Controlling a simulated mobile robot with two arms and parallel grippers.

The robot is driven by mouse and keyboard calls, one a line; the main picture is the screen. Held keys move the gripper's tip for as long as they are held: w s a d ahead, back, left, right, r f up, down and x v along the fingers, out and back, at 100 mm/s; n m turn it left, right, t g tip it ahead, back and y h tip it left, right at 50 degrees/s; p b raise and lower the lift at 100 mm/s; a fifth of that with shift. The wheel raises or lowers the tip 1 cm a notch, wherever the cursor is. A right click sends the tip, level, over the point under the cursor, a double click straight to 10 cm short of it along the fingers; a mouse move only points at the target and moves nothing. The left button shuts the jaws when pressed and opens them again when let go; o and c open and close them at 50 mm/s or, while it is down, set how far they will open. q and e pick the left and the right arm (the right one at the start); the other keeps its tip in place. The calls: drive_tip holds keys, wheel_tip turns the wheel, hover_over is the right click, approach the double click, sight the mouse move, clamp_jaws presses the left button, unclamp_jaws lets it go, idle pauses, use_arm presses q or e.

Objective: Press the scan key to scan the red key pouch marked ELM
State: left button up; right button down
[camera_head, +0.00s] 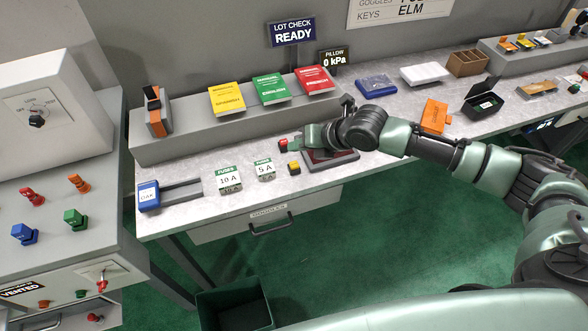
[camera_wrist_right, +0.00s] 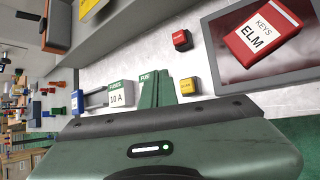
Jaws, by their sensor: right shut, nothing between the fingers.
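The red key pouch marked ELM (camera_wrist_right: 262,37) lies tilted on a dark, grey-rimmed pad (camera_wrist_right: 222,72) in the right wrist view. In the head view my right gripper and wrist cover much of that pad (camera_head: 345,158). A red key (camera_wrist_right: 181,39) and a yellow key (camera_wrist_right: 186,86) stand beside the pad; their lettering is too small to read surely. They also show in the head view, red (camera_head: 283,145) and yellow (camera_head: 294,168). My right gripper (camera_head: 297,142) is shut and empty, low beside the keys; contact cannot be told. My left gripper is not in view.
A sign (camera_head: 293,32) reads LOT CHECK READY. Yellow, green and red packets (camera_head: 271,89) lie on the raised shelf behind. Two fuse boxes (camera_head: 229,179) and a blue OAK item (camera_head: 149,195) stand left of the keys. An orange pouch (camera_head: 434,116) lies near my right forearm.

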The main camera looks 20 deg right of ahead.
sight(297, 166)
wheel_tip(297, 166, down, 2)
drive_tip(key=shift+f+b, duration=0.1)
drive_tip(key=shift+b, duration=0.4)
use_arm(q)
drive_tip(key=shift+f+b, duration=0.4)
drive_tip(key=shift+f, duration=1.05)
use_arm(e)
drive_tip(key=shift+f, duration=0.85)
drive_tip(key=shift+f, duration=0.15)
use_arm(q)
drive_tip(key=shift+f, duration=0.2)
use_arm(e)
drive_tip(key=shift+f, duration=0.25)
use_arm(q)
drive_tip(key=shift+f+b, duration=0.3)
drive_tip(key=shift+b, duration=0.2)
use_arm(e)
drive_tip(key=shift+f, duration=0.6)
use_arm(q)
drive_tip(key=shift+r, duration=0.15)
use_arm(e)
drive_tip(key=shift+r, duration=0.15)
use_arm(q)
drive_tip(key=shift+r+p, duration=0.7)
drive_tip(key=shift+p, duration=0.1)
use_arm(e)
drive_tip(key=shift+r, duration=0.85)
